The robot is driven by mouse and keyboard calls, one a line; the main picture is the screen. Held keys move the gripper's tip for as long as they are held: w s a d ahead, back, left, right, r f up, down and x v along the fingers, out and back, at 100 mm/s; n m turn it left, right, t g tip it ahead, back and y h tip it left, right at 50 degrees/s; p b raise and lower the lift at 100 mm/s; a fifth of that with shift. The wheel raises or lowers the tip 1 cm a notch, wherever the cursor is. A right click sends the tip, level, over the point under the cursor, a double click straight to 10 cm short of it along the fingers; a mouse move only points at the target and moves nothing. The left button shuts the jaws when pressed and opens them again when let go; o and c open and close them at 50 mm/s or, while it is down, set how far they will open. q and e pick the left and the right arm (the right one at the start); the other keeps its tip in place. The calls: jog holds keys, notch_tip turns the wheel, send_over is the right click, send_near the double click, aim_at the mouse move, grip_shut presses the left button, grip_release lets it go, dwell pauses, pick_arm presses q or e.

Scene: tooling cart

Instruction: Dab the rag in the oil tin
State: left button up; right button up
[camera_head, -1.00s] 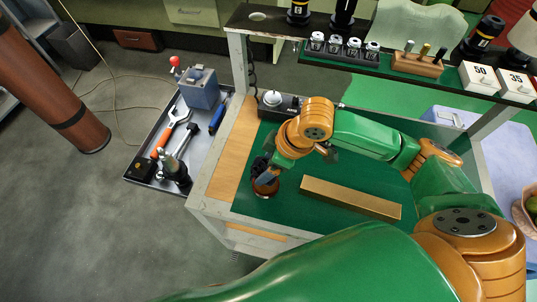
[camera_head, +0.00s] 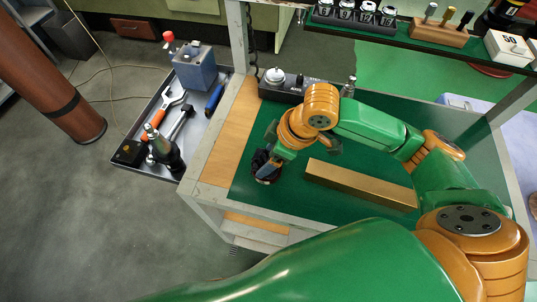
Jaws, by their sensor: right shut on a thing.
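My right gripper (camera_head: 263,163) is at the left part of the green cart top (camera_head: 300,204), pointing down and shut on a small blue-grey piece that looks like the rag (camera_head: 266,171). The gripper's dark fingers and the rag are right over the small round oil tin (camera_head: 269,181), whose dark brownish rim shows just below them. Most of the tin is hidden by the gripper and rag. I cannot tell whether the rag touches the oil inside. My left gripper is not in view.
A long brass bar (camera_head: 360,185) lies right of the tin. A dark box with a silver knob (camera_head: 275,76) stands at the back. A tool tray (camera_head: 150,124) sits left of the cart. A shelf with labelled holders (camera_head: 345,17) hangs above the back.

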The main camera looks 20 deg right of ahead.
aim_at(269, 159)
jog(key=shift+f, duration=0.5)
dwell(0.5)
jog(key=shift+s+f, duration=0.1)
jog(key=shift+f, duration=0.05)
dwell(1.6)
notch_tip(269, 159, up, 7)
jog(key=p, duration=0.9)
jog(key=shift+r+p, duration=0.2)
jog(key=shift+p, duration=0.1)
jog(key=shift+f, duration=0.15)
